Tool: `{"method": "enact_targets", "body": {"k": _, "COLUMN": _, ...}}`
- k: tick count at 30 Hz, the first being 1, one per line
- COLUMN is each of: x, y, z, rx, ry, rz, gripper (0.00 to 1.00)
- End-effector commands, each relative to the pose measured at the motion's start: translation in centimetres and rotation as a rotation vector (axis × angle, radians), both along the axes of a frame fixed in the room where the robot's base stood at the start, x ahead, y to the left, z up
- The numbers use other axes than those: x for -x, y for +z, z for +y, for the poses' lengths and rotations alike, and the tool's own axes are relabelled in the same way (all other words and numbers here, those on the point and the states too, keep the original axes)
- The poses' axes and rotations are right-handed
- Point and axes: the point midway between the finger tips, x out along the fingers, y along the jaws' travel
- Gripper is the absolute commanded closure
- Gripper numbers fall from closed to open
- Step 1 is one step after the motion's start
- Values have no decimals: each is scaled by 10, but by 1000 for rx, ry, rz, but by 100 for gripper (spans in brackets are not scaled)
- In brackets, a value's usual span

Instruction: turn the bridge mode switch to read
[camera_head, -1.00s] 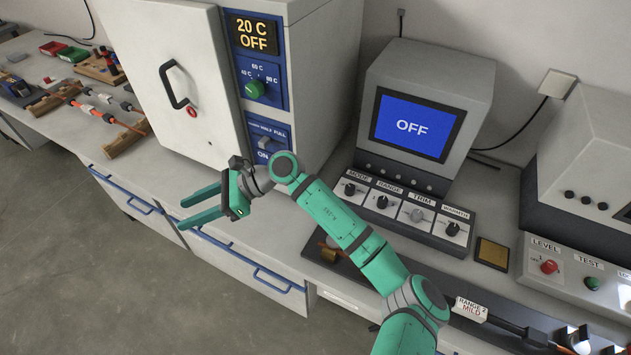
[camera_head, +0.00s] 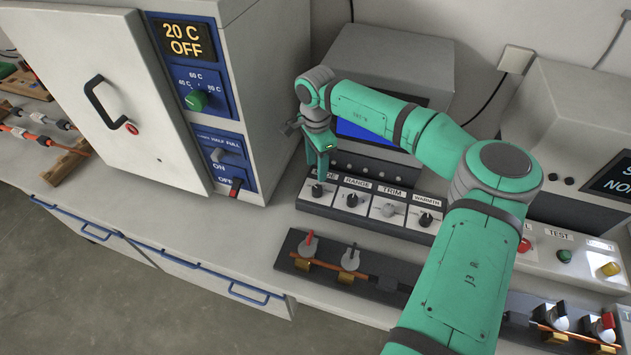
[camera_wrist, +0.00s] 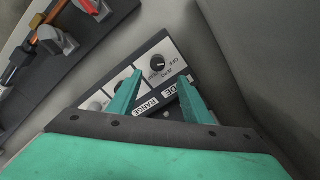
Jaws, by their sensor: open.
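The bridge's control panel (camera_head: 345,212) has a row of black and grey knobs on white plates, labelled MODE, RANGE, TRIM and WARMTH. The mode switch (camera_head: 317,190) is the black knob at the left end. It shows in the wrist view (camera_wrist: 157,64) with a white pointer mark and small lettering, OFF among it. My gripper (camera_head: 322,172) points down just above it and partly covers the MODE label. In the wrist view my gripper (camera_wrist: 160,77) has its fingers apart, one toward each side of the knob, and is empty. The bridge's screen (camera_head: 365,133) is largely hidden by my arm.
The oven (camera_head: 110,85) stands close on the left, its display reading 20 C OFF. A dark clamp rail (camera_head: 320,275) with a red-handled and a black-handled clamp lies in front of the panel. Another instrument (camera_head: 575,130) stands at the right.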

Motion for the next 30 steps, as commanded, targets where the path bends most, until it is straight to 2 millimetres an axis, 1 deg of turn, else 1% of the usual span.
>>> {"method": "enact_targets", "body": {"k": 9, "x": 1, "y": -55, "z": -1, "rx": -4, "ry": -5, "rz": 4, "gripper": 55}}
{"method": "enact_targets", "body": {"k": 15, "x": 1, "y": -84, "z": 3, "rx": -5, "ry": 0, "rz": 3, "gripper": 55}}
{"method": "enact_targets", "body": {"k": 21, "x": 1, "y": -98, "z": 3, "rx": -4, "ry": 0, "rz": 2, "gripper": 55}}
{"method": "enact_targets", "body": {"k": 30, "x": 1, "y": -99, "z": 2, "rx": -4, "ry": 0, "rz": 1, "gripper": 55}}
